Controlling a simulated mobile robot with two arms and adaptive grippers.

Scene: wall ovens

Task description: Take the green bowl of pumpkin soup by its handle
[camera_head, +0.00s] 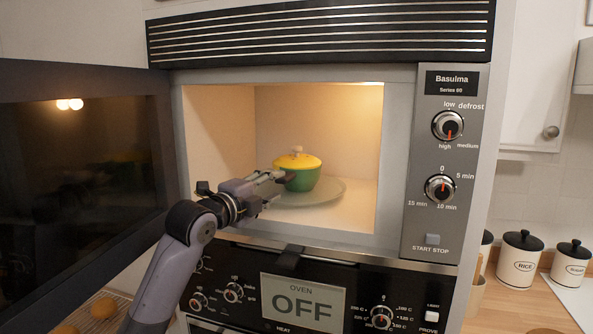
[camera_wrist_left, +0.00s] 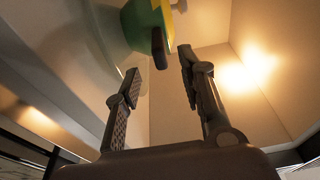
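The green bowl (camera_head: 304,181) with a yellow lid stands upright on a round plate (camera_head: 328,192) inside the open microwave. My left gripper (camera_head: 277,178) reaches in from the left, at the bowl's left side. In the left wrist view the bowl (camera_wrist_left: 137,28) is at the top, and its dark handle (camera_wrist_left: 160,48) points toward the gap between my two fingers. The left gripper (camera_wrist_left: 159,68) is open, with a finger on each side of that gap and nothing held. The soup is hidden under the lid. My right gripper is not in view.
The microwave door (camera_head: 80,185) stands open at the left. The cavity's right wall and front rim (camera_head: 395,160) bound the opening. An oven panel (camera_head: 303,301) lies below. White jars (camera_head: 520,262) stand on the counter at the right. The plate's right side is free.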

